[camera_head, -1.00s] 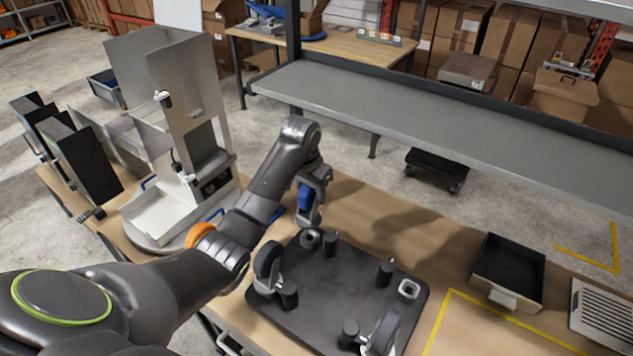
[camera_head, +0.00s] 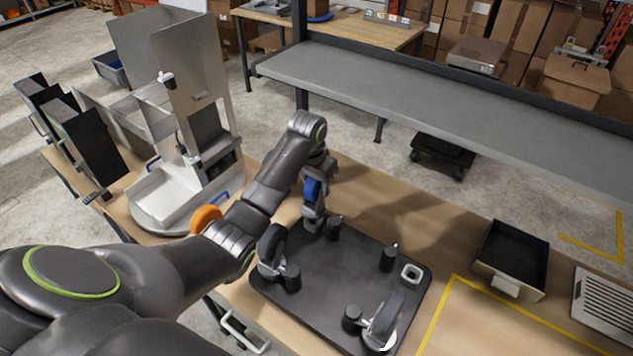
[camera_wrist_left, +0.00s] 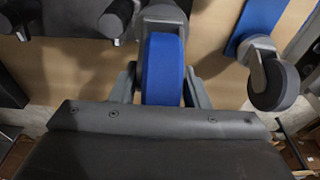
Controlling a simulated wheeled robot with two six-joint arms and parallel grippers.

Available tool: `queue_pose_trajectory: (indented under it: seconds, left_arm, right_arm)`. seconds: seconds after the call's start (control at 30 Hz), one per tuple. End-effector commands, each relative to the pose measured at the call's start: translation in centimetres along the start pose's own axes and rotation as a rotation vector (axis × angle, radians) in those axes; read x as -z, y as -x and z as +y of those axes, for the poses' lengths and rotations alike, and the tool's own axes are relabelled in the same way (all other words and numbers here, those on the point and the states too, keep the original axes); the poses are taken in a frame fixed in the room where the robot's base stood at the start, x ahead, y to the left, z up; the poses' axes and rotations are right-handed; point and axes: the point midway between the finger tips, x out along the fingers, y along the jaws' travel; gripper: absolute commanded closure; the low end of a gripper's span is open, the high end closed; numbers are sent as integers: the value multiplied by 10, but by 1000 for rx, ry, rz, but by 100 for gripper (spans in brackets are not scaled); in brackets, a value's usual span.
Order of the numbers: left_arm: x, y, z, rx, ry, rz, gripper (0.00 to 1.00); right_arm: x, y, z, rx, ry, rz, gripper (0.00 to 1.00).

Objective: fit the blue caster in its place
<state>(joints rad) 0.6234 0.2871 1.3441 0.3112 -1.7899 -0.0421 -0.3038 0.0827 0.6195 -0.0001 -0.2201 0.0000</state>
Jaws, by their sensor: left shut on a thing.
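My left gripper (camera_head: 315,183) points down over the far left corner of the black plate (camera_head: 335,285). It is shut on the blue caster (camera_head: 312,189), wheel up and its grey mount down. The wrist view shows the blue wheel (camera_wrist_left: 163,72) between the two fingers (camera_wrist_left: 160,90), with the grey mount (camera_wrist_left: 163,14) beyond it. The mount is at the corner socket, which it hides; I cannot tell whether it is fully seated. Grey casters stand at the near left (camera_head: 271,252) and near right (camera_head: 383,322) of the plate. The far right square socket (camera_head: 411,272) is empty. My right gripper is not in view.
Black posts (camera_head: 388,257) stand up from the plate near the casters. A loose grey caster (camera_wrist_left: 274,82) shows at the right of the wrist view. A black bin (camera_head: 511,258) is to the right, a metal dispenser (camera_head: 185,120) to the left. A grey shelf (camera_head: 430,110) runs behind.

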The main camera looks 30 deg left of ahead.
Motion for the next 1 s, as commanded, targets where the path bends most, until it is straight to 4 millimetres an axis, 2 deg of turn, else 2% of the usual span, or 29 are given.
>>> queue_pose_trajectory:
  seconds: [0.37, 1.0]
  left_arm:
    - [0, -1, 0, 0, 0, 2, 92]
    - [-2, -15, 0, 0, 0, 1, 92]
  right_arm:
    - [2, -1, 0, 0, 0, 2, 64]
    - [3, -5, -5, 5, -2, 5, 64]
